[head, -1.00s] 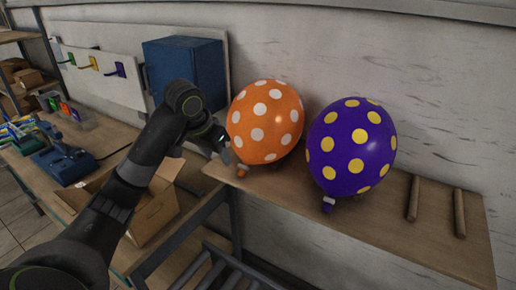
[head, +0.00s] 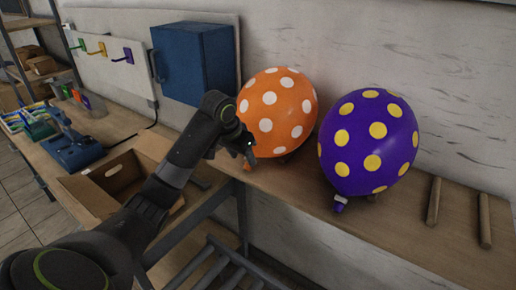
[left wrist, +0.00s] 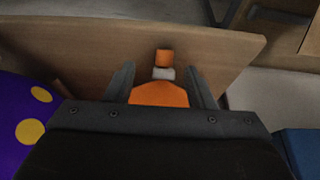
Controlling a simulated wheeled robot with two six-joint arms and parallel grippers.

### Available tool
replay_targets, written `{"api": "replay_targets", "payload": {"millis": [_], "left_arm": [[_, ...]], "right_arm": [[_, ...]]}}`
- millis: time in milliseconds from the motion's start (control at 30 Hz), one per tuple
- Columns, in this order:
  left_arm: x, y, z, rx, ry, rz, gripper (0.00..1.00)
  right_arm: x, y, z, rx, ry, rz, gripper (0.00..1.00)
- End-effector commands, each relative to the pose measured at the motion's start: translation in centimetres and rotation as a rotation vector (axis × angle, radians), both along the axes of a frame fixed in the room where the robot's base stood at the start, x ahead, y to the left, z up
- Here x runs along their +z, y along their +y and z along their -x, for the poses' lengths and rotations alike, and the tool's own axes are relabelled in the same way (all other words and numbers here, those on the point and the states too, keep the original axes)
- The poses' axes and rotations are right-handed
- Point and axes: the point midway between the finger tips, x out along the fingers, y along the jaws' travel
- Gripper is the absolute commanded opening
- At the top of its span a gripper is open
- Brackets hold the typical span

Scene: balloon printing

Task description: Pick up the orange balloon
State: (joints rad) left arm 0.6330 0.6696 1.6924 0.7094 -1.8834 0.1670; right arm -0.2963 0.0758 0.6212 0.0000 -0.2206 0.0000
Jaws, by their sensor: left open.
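The orange balloon (head: 278,112) with white dots stands on the wooden shelf (head: 300,190) against the wall. In the head view my left gripper (head: 247,160) is at the balloon's lower left side, by its neck. In the left wrist view the balloon's orange lower part and neck (left wrist: 163,72) show between the two open fingers of my left gripper (left wrist: 163,85). The fingers appear apart from the neck on both sides. The rest of the balloon is hidden by the gripper body in that view. My right gripper does not show.
A purple balloon (head: 368,142) with yellow dots stands close to the right, also in the left wrist view (left wrist: 25,125). Two wooden pegs (head: 434,202) are farther right. An open cardboard box (head: 95,200) and a blue cabinet (head: 192,62) are left.

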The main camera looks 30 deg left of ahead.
Motion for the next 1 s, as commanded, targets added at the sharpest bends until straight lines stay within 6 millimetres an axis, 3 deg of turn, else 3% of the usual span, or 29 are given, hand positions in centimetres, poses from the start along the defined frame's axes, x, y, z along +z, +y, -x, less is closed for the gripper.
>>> {"api": "replay_targets", "payload": {"millis": [133, 267, 600, 900, 1000], "left_arm": [[-1.0, 0.0, -0.4, 0.0, 0.002, 0.0, 0.49], [-1.6, 0.1, -0.8, 0.001, 0.002, 0.0, 0.49], [-5.3, 0.5, -2.7, 0.0, 0.002, 0.0, 0.49], [-5.9, 0.6, -2.9, 0.0, 0.0, -0.002, 0.49], [-5.8, 0.6, -2.9, 0.0, 0.0, -0.002, 0.36]], "right_arm": [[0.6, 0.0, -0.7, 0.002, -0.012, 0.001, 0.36], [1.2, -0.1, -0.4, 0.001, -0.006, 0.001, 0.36], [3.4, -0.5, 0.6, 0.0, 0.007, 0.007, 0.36], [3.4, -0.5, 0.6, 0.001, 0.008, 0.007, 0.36], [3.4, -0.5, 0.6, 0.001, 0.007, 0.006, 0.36]]}}
